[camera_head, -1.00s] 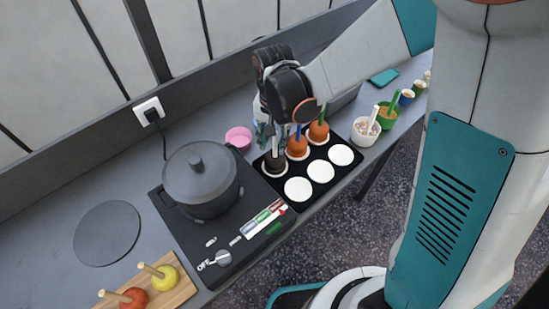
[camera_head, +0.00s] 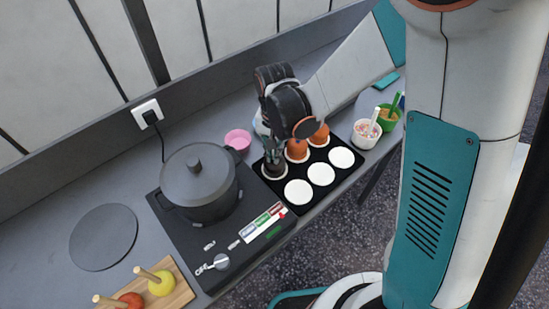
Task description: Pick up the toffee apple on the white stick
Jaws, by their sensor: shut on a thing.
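A dark toffee apple (camera_head: 273,168) sits at the left end of the back row of a black tray (camera_head: 299,210), over a white round spot. My gripper (camera_head: 274,157) points down onto it from above and is shut on it or its stick; the fingers hide the stick, so I cannot tell exactly where they grip. Two orange-brown toffee apples stand beside it in the same row, a middle one (camera_head: 296,153) and a right one (camera_head: 320,137). My wrist covers their sticks and part of their tops.
The tray's front row has three empty white spots (camera_head: 321,174). A grey pot (camera_head: 199,183) stands on the black hob to the left. A pink bowl (camera_head: 238,139) is behind the tray. A white cup (camera_head: 367,133) and a green cup (camera_head: 389,118) stand at right.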

